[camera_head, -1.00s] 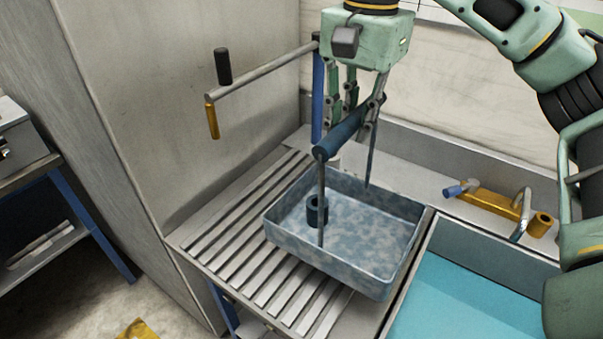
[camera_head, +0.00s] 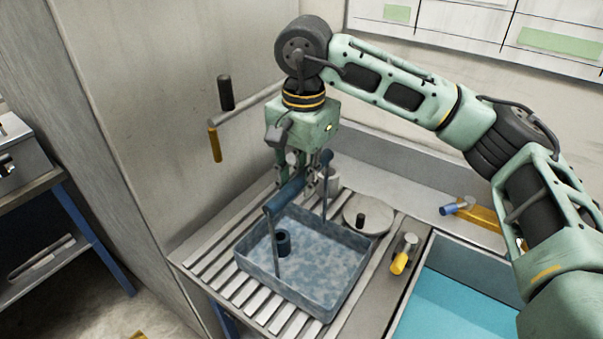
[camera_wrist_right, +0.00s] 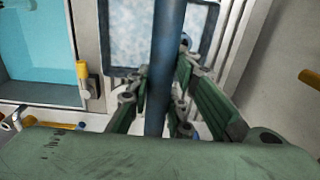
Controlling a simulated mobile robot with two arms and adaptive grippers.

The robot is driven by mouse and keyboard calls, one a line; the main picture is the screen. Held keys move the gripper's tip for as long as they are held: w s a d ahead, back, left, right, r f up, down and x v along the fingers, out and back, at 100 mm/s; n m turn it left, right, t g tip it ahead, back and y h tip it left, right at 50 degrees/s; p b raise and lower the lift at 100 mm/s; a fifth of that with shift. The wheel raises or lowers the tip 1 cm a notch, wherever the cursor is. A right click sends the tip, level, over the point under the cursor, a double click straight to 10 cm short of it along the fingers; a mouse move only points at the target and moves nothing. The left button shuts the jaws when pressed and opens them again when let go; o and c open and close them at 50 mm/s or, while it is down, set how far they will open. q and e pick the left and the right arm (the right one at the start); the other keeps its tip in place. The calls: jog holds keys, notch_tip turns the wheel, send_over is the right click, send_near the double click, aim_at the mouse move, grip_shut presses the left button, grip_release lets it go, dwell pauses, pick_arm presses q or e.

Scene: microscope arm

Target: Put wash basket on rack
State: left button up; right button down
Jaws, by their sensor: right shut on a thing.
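The wash basket (camera_head: 290,294) is a blue-grey speckled rectangular tray with a dark blue handle bar (camera_head: 285,196) on thin uprights. A small dark blue ring-shaped piece (camera_head: 283,242) shows inside it. The basket is level over the slatted metal rack (camera_head: 215,262); I cannot tell whether it touches the slats. My right gripper (camera_head: 298,182) is above the basket, shut on its handle. In the right wrist view the handle (camera_wrist_right: 168,60) runs between the fingers, with part of the basket (camera_wrist_right: 125,40) beyond. My left gripper is not in view.
The sink with blue water (camera_head: 455,305) lies to the right. A round lid (camera_head: 367,215) and a yellow-handled tap (camera_head: 402,256) are beside the basket. A wall-mounted bar (camera_head: 245,104) sticks out at the left.

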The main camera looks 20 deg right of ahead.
jog(key=c, duration=1.6)
grip_release()
jog(key=shift+s, duration=0.1)
jog(key=shift+r, duration=0.1)
jog(key=shift+r, duration=0.35)
notch_tip(320, 180, up, 11)
jog(key=shift+s+r+b, duration=0.1)
jog(key=shift+b, duration=0.65)
